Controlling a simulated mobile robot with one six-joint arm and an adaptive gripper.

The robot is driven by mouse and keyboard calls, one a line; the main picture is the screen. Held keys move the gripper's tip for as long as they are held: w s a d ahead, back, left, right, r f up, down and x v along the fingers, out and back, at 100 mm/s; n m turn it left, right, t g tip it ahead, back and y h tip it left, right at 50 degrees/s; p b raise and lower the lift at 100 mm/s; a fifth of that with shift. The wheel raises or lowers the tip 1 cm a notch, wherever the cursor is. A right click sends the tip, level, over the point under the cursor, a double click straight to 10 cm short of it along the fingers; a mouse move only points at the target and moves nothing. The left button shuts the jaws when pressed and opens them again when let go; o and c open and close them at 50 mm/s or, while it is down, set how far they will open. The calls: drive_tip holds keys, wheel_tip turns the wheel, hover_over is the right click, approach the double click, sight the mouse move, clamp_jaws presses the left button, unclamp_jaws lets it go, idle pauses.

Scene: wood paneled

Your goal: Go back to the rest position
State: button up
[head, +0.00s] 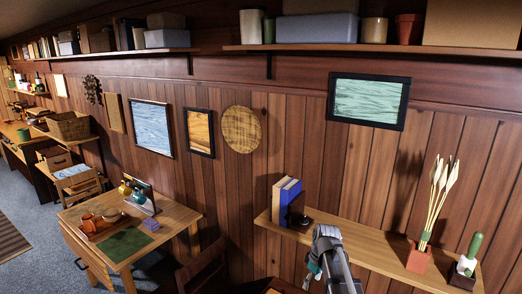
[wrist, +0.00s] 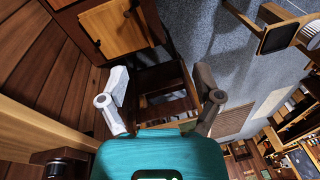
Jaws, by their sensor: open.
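My gripper (wrist: 161,90) is open in the wrist view, its two grey fingers spread wide beyond the teal body, with nothing between the fingertips. A wooden chair, partly hidden, shows beyond the fingers. In the head view my arm rises at the lower centre right, in front of the wall shelf (head: 352,250). A bit of teal shows at its left side; the fingers cannot be made out there.
Blue books (head: 287,201) and a small black object stand on the shelf left of my arm. A pot of pale arrow-like sticks (head: 419,257) and a potted cactus (head: 465,267) stand to the right. A wooden table (head: 180,215) with a tray is at left. Grey floor lies beyond.

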drive_tip(key=s+f+m+h+b, duration=0.2)
drive_tip(key=s+f+m+b, duration=0.5)
drive_tip(key=s, duration=0.6)
wheel_tip(320, 180, down, 2)
drive_tip(key=shift+f+m+t+b, duration=0.1)
drive_tip(key=shift+m+t+b, duration=0.2)
drive_tip(key=shift+m, duration=0.6)
drive_tip(key=shift+d, duration=0.1)
